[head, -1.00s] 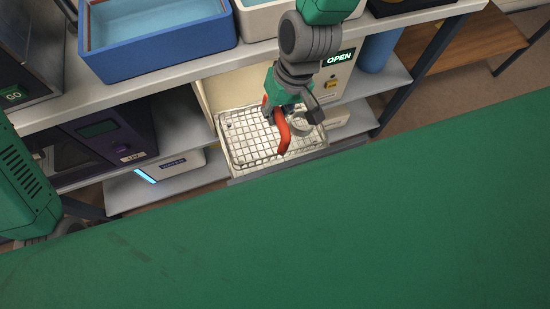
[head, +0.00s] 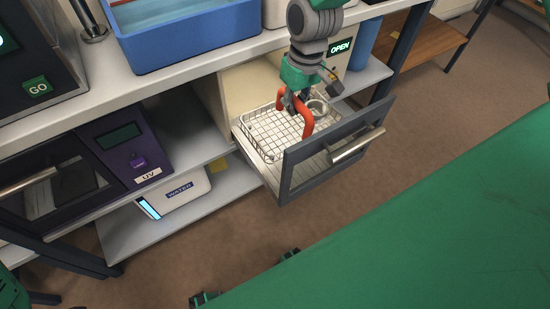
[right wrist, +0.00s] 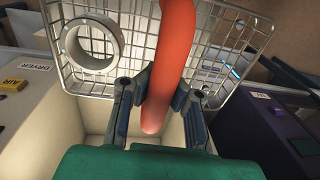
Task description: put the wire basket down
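The wire basket (head: 270,135) is a pale wire mesh tray with an orange-red loop handle (head: 308,119). It sits level in or just over the pulled-out drawer (head: 284,177); I cannot tell whether it touches the floor. A metal ring (head: 318,107) lies in its right end and also shows in the right wrist view (right wrist: 90,45). My right gripper (head: 290,101) is at the handle from above. In the right wrist view its fingers (right wrist: 160,95) press both sides of the handle (right wrist: 172,50). My left gripper is out of view.
The drawer's dark front has a bar handle (head: 357,146). An OPEN display (head: 340,47) is behind my right wrist. A blue bin (head: 190,38) is on top. My green body fills the lower right.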

